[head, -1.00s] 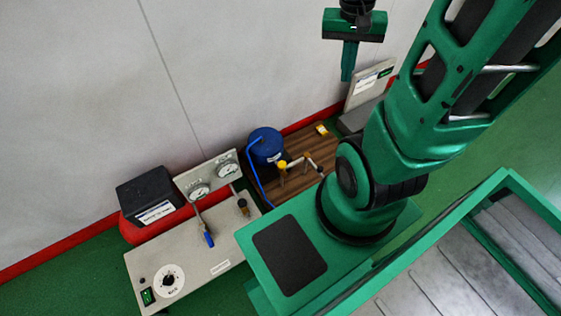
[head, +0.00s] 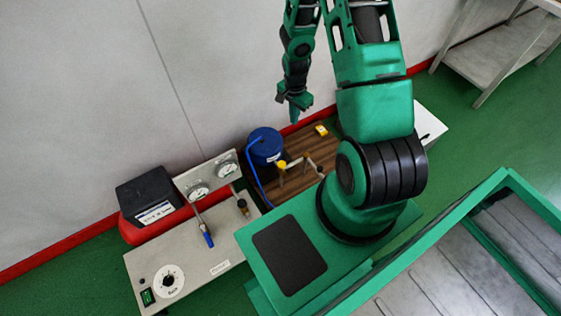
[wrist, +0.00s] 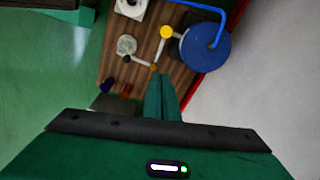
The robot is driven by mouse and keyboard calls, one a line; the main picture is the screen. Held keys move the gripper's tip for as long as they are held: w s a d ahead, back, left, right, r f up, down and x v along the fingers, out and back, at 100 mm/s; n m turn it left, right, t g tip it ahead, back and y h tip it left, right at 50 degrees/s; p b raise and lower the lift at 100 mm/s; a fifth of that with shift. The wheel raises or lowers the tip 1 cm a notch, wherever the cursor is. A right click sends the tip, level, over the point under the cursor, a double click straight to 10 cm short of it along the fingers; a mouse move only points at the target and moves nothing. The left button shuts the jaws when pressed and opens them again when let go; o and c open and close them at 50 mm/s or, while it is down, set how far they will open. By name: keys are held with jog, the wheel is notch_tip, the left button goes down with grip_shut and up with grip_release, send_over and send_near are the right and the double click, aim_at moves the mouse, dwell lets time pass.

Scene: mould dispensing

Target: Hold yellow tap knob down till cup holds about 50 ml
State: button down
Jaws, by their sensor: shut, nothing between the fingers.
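The yellow tap knob (head: 282,164) sits on a pale pipe in front of the blue tank (head: 266,146). In the wrist view the knob (wrist: 166,32) shows beside the tank (wrist: 205,48). My gripper (head: 293,119) is above the wooden board, behind and clear of the knob in the head view. In the wrist view its fingers (wrist: 160,80) are together and empty, pointing towards the pipework. A round greyish-white thing (wrist: 126,44) near the pipe may be the cup; its contents cannot be made out. I cannot pick out a cup in the head view.
The wooden board (head: 300,145) also bears a brownish knob (head: 307,156) and a small yellow-and-white item (head: 321,130). A gauge panel (head: 212,178) and a grey control plate (head: 190,255) stand left. A blue hose (head: 255,175) runs down from the tank. The wall is close behind.

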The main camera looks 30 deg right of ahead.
aim_at(283, 164)
jog(key=a+f+m+y, duration=0.1)
jog(key=a+f, duration=0.3)
jog(key=f, duration=0.8)
jog(key=shift+s+a+m, duration=0.3)
jog(key=shift+s+m, duration=0.05)
jog(key=shift+m, duration=0.45)
jog(key=shift+f, duration=0.15)
jog(key=f, duration=1.3)
jog(key=shift+w+a+f, duration=0.2)
jog(key=shift+f, duration=0.2)
jog(key=shift+f, duration=0.85)
jog(key=shift+f, duration=0.1)
jog(key=shift+s, duration=0.1)
